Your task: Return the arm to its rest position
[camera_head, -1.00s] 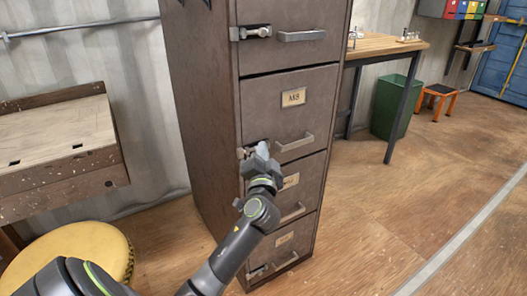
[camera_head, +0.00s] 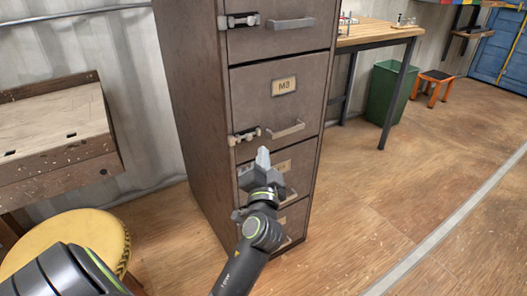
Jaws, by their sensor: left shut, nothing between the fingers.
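My left arm (camera_head: 245,255) comes in from the bottom left in the head view. My left gripper (camera_head: 263,158) points upward in front of the lower part of the grey filing cabinet (camera_head: 190,110), its fingers together with nothing between them. It covers part of the third drawer and its label. The drawer marked M8 (camera_head: 270,95) is shut, with its handle (camera_head: 286,130) and side latch (camera_head: 245,135) clear of the gripper. My right gripper is not in view.
A wooden workbench (camera_head: 50,150) and a round yellow stool (camera_head: 85,240) stand at the left. A table (camera_head: 375,32), green bin (camera_head: 390,92) and orange stool (camera_head: 431,84) stand at the back right. The floor right of the cabinet is clear.

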